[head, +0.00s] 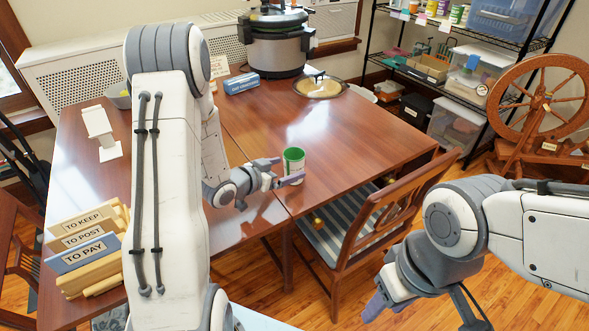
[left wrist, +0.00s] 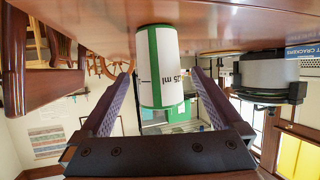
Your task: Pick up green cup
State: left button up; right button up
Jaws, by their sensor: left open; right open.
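The green cup (head: 293,160), white-sided with green at its rim and inside, stands upright near the table's right edge. My left gripper (head: 287,170) is open and level, reaching in from the left. Its fingers lie to either side of the cup in the wrist view (left wrist: 162,74); whether they touch it I cannot tell. My right gripper (head: 388,304) is open and empty, low at the right over the floor, partly hidden by its own arm.
The wooden table (head: 330,125) is clear around the cup. Labelled letter holders (head: 88,245) are at front left. A chair (head: 365,225) stands against the right edge.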

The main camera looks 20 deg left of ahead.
aim_at(294, 158)
pick_arm(q)
jog(key=x, duration=0.7)
jog(key=shift+r, duration=0.3)
jog(key=c, duration=1.4)
